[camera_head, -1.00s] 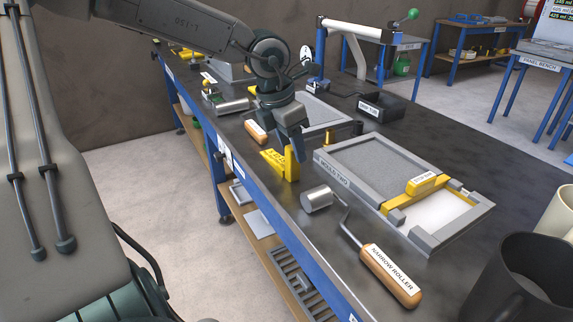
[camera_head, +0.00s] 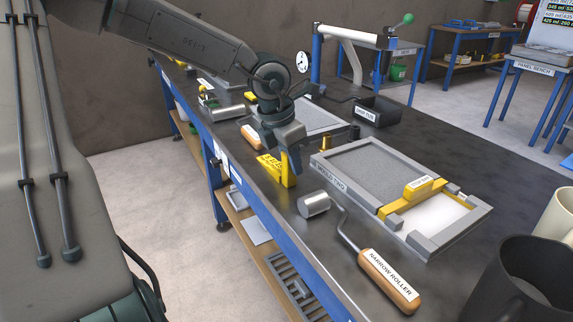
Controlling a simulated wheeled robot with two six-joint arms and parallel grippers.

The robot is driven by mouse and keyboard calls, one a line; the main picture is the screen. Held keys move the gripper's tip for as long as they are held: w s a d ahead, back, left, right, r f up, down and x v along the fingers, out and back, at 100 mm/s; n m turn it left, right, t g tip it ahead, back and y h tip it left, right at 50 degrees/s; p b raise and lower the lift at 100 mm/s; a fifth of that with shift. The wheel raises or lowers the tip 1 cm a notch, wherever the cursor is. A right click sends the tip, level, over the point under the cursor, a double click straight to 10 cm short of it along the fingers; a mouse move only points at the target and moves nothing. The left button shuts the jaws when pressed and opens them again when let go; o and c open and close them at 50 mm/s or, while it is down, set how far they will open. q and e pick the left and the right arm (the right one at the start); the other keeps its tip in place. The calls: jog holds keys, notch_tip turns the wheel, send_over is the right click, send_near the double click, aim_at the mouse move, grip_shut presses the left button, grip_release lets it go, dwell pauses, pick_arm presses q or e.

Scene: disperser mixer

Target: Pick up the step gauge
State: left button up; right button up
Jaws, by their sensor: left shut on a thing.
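The step gauge (camera_head: 269,166) is a small yellow stepped block with dark lettering near the front-left edge of the dark bench. My left gripper (camera_head: 284,160) comes down from above and is shut on the upright part of the gauge. The fingers cover part of its top. I cannot tell whether its underside touches the bench. My right gripper is not in view.
A mould labelled MOULD TWO (camera_head: 334,171) with a yellow screed bar (camera_head: 408,200) lies to the right. A narrow roller (camera_head: 388,281) lies in front, beside a dark mug (camera_head: 515,285). A black tub (camera_head: 378,110) stands behind. Bare bench lies between gauge and mould.

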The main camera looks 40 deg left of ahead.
pick_arm(q)
jog(key=shift+r, duration=0.1)
